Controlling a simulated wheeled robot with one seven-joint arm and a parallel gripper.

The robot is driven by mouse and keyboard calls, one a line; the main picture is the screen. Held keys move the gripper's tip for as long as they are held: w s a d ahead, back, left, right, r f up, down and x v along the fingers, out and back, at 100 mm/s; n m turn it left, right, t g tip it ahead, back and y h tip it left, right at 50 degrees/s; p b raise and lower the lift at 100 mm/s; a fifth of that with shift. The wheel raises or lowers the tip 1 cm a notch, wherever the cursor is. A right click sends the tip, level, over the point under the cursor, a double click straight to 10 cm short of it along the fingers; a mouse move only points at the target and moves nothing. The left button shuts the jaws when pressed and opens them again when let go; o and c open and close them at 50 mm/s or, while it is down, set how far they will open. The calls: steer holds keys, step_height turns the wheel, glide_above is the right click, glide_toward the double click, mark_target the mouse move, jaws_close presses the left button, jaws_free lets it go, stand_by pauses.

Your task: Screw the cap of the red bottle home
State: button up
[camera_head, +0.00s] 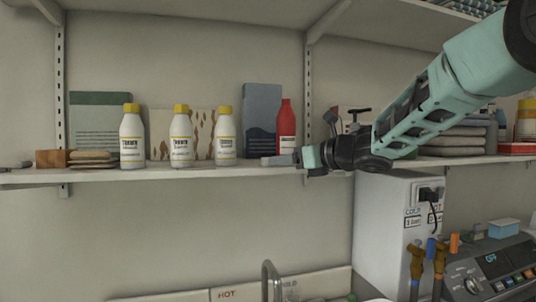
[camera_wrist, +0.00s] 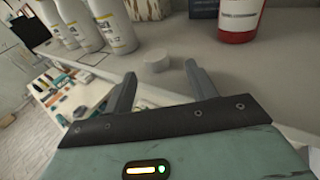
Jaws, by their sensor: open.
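The red bottle (camera_head: 287,128) stands upright on the shelf, right of a blue-grey panel; its lower part with a white label shows at the top right of the wrist view (camera_wrist: 240,20). Its top is narrow and red in the head view; I cannot tell whether a cap is on it. A small white round piece, seemingly a cap (camera_wrist: 157,60), lies on the shelf in the wrist view. My gripper (camera_wrist: 160,73) is open, its fingertips either side of and just short of this piece, with nothing held. In the head view my gripper (camera_head: 282,159) is at the shelf's front edge, below the red bottle.
Several white bottles with yellow caps (camera_head: 181,137) stand left along the shelf (camera_head: 215,172). Folded cloths (camera_head: 452,140) lie to the right. A sink tap (camera_head: 270,275) and a white box (camera_head: 385,225) are below. Bare shelf surrounds the white piece.

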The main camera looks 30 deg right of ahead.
steer(key=w+p, duration=0.1)
steer(key=w+a+p, duration=0.1)
steer(key=w, duration=0.1)
steer(key=w+a+p, duration=0.1)
steer(key=shift+w+a+r+p, duration=0.2)
steer(key=shift+p, duration=0.15)
steer(key=shift+w+a+f, duration=0.2)
steer(key=shift+w+f, duration=0.1)
steer(key=shift+w, duration=0.3)
steer(key=c, duration=1.1)
